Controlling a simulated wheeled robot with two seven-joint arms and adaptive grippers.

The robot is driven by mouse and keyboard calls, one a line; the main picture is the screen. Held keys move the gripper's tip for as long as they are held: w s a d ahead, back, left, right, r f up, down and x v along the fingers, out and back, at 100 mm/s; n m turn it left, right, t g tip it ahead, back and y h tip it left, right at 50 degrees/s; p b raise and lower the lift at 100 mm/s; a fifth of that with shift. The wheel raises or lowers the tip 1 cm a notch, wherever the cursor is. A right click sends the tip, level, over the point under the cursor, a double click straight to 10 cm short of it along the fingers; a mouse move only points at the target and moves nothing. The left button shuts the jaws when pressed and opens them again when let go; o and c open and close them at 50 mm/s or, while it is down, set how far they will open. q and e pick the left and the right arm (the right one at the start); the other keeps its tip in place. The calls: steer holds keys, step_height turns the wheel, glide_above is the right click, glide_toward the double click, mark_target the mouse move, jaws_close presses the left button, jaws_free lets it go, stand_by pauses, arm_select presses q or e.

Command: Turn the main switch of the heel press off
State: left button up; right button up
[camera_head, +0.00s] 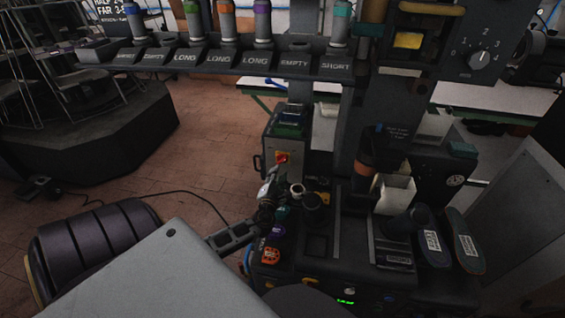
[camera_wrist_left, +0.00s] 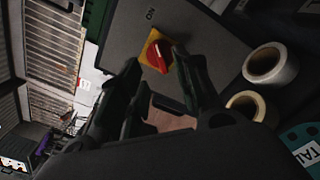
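The main switch (camera_head: 282,158) is a small red knob on a yellow plate, on the side of a grey box (camera_head: 284,132) left of the press column. In the left wrist view the red knob (camera_wrist_left: 156,54) sits tilted on its yellow plate, with the lettering "ON" upside down on the grey panel above it. My left gripper (camera_head: 271,181) is just in front of and below the switch. In the left wrist view its two dark fingers (camera_wrist_left: 156,60) are apart, one on each side of the knob. I cannot tell whether they touch it. My right gripper is out of view.
Coloured round items (camera_head: 271,256) and a dark press base (camera_head: 335,270) stand right of my arm. Shoe soles (camera_head: 432,240) lie at the right. A rack of labelled tools (camera_head: 215,62) hangs above. Floor (camera_head: 215,150) is open at left.

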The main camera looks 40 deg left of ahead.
mark_target(282, 162)
arm_select(q)
steer(key=x, duration=0.4)
steer(key=shift+w+a, duration=0.2)
steer(key=shift+w, duration=0.1)
steer(key=shift+w+a+b, duration=0.15)
steer(key=shift+w+b, duration=0.15)
steer(key=shift+x, duration=1.75)
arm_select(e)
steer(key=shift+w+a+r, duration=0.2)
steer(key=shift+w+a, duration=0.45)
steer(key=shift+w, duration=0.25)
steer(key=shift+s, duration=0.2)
arm_select(q)
steer(key=shift+c, duration=0.6)
jaws_close()
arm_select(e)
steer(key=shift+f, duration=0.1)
